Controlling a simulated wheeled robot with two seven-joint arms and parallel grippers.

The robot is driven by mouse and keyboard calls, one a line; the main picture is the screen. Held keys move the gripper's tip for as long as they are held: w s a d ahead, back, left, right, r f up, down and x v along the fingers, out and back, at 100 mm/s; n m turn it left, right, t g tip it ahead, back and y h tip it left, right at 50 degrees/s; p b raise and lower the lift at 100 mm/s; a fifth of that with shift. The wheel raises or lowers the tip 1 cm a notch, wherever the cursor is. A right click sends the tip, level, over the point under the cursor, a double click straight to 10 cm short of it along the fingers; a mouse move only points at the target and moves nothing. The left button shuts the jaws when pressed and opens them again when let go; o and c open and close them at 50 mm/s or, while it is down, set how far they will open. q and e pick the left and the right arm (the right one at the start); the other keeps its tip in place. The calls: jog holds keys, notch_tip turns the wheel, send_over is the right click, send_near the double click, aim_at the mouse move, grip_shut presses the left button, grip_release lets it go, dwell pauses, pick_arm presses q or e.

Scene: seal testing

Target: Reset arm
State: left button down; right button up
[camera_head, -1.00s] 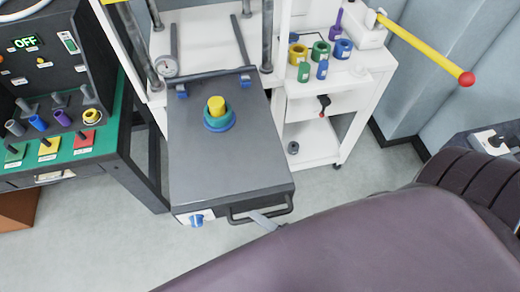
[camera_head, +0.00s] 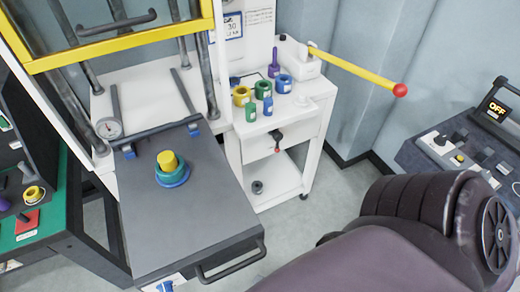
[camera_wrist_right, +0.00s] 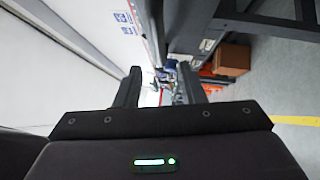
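My right arm (camera_head: 390,255) fills the lower right of the head view, its ribbed joint toward the right edge. Its gripper does not show clearly there. In the right wrist view my right gripper (camera_wrist_right: 161,78) has its two dark fingers apart with nothing between them. My left arm and gripper are not in view. A grey sliding plate (camera_head: 190,232) with a front handle (camera_head: 232,264) extends from the test machine. On it a yellow plug (camera_head: 168,161) sits in a teal ring, which rests on a blue ring (camera_head: 173,178).
A white cart (camera_head: 270,190) with colored rings and cylinders stands right of the machine. A yellow lever (camera_head: 355,70) with a red knob sticks out above it. A console (camera_head: 465,150) with an "OFF" display is at far right. A green-topped bench (camera_head: 45,215) is at left.

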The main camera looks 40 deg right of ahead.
dwell(0.8)
jog(key=w+d+f+m+g+h+b, duration=0.1)
jog(key=w+d+f+m+g+h, duration=0.25)
jog(key=f, duration=0.85)
jog(key=d+f+m+g+h, duration=0.2)
jog(key=d+f+m+h, duration=0.35)
jog(key=f, duration=0.75)
jog(key=s+a+f+m+g+b, duration=0.1)
jog(key=s+f+m+g, duration=0.8)
jog(key=f, duration=0.7)
jog(key=s+m, duration=0.2)
jog(key=m, duration=0.2)
jog(key=shift+s+a+f+g+h, duration=0.15)
jog(key=shift+s+f+g+h, duration=0.05)
jog(key=shift+s+g+h, duration=0.2)
